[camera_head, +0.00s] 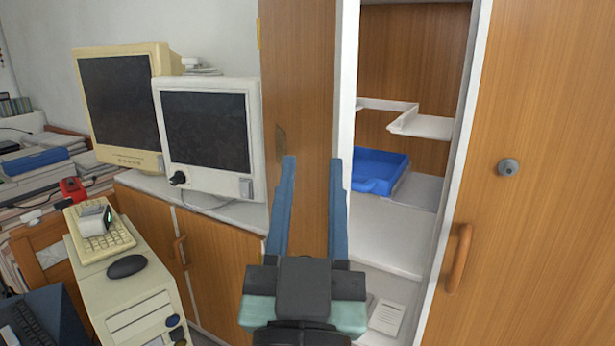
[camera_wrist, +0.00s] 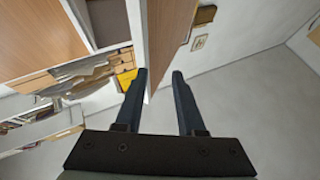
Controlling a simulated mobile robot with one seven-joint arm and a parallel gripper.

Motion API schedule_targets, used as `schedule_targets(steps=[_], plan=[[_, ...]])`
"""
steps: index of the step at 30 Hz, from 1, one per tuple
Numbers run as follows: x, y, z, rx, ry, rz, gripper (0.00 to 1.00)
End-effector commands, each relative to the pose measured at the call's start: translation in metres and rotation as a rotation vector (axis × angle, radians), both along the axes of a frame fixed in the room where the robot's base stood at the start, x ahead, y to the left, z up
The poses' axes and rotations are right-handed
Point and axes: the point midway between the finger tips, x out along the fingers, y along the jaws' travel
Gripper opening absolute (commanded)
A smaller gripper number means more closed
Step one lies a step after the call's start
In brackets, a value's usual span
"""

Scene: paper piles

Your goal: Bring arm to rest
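My gripper (camera_head: 311,165) is raised in front of the cabinet in the head view, with its two blue fingers spread apart. In the wrist view my gripper (camera_wrist: 161,75) is also open, with no object held between the fingertips. The edge of a wooden cabinet door (camera_wrist: 150,45) shows just beyond the fingers there. In the head view that wooden door (camera_head: 297,80) stands behind the fingers; I cannot tell whether they touch it.
The open cabinet holds a blue tray (camera_head: 378,170) on a shelf. A closed door (camera_head: 545,170) is to its right. Two old monitors (camera_head: 207,130) stand on a low cabinet at left. A computer tower (camera_head: 135,290) carries a keyboard and mouse. Floor (camera_wrist: 255,100) is clear at right in the wrist view.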

Motion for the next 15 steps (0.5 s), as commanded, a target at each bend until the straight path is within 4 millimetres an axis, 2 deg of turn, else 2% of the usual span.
schedule_targets(steps=[1, 6, 11, 12, 15], plan=[[-0.007, 0.0, 0.03, -0.003, -0.056, 0.006, 0.38], [-0.035, 0.001, 0.1, -0.02, -0.192, 0.025, 0.38], [-0.067, 0.003, 0.153, -0.044, -0.305, 0.04, 0.38], [-0.065, 0.003, 0.167, -0.045, -0.298, 0.04, 0.38], [-0.063, 0.003, 0.188, -0.045, -0.292, 0.04, 0.38]])
